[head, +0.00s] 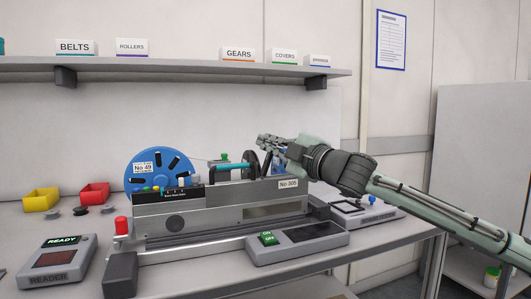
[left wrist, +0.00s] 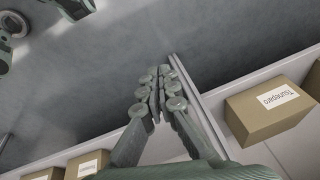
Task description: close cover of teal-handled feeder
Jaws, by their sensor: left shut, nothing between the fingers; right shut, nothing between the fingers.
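The feeder (head: 215,210) is a long grey unit labelled "No 305" on the bench in the head view. A teal handle (head: 231,166) lies along its top, right of a large blue reel (head: 140,184). I cannot clearly make out the cover or its angle. My right gripper (head: 266,143) is above the feeder's right end, right of and a little above the teal handle. It is shut and empty; contact with the feeder cannot be told. My left gripper (left wrist: 160,92) shows only in the left wrist view, shut and empty, away from the feeder.
A reader (head: 58,258) and yellow (head: 41,200) and red (head: 95,194) bins stand left of the feeder. A control box (head: 298,242) with a green button lies in front. A shelf (head: 150,66) hangs above. Cardboard boxes (left wrist: 270,108) appear near my left gripper.

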